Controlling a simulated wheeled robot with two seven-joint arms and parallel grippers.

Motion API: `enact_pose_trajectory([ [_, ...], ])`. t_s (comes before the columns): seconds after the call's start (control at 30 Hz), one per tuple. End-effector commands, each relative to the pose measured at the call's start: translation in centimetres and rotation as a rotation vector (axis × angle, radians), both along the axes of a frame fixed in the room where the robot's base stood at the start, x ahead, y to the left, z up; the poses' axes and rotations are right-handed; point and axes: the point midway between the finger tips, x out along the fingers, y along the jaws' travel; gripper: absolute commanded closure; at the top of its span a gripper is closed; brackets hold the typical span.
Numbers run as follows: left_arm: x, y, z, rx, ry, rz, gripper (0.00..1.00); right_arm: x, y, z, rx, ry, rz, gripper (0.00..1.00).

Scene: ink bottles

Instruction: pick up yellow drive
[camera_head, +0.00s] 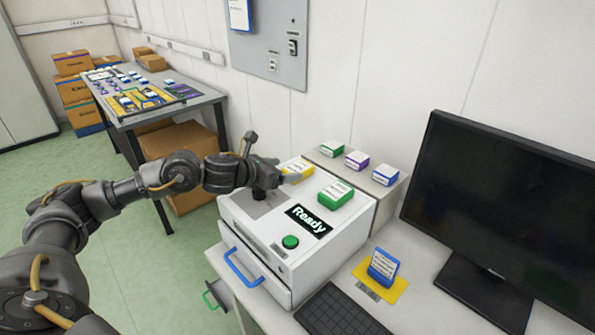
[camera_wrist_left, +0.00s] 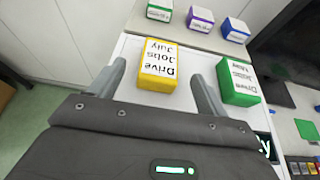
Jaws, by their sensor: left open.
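The yellow drive (camera_head: 298,174) sits on top of the white machine, toward its back. In the left wrist view the yellow drive (camera_wrist_left: 158,66), labelled "Drive Jobs July" upside down, shows between and just beyond the fingertips. My left gripper (camera_head: 270,172) is over the machine's back left part, beside the yellow drive and partly hiding it. In the wrist view my left gripper (camera_wrist_left: 162,80) is open with a finger on each side; I cannot tell whether either touches the drive. My right gripper is in no view.
A green drive (camera_head: 335,195) sits close right of the yellow one. Green, purple and blue drives stand on a ledge (camera_head: 375,187) behind. The machine (camera_head: 340,235) has a "Ready" display. A blue drive (camera_head: 383,265) stands on a yellow pad, near a monitor (camera_head: 500,210) and keyboard (camera_head: 342,312).

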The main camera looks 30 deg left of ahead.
Motion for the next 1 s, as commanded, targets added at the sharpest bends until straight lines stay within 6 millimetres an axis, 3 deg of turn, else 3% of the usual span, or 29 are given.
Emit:
enact_pose_trajectory([
  [0.3, 3.7, -1.4, -1.5, -0.002, 0.000, 0.000, 0.24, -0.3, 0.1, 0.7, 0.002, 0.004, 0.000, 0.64],
  [0.57, 4.0, -1.5, -1.7, -0.002, -0.001, -0.001, 0.24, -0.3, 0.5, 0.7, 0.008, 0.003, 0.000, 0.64],
  [1.0, 4.0, -1.4, -1.6, -0.002, -0.001, -0.001, 0.76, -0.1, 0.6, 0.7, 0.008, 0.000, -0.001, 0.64],
])
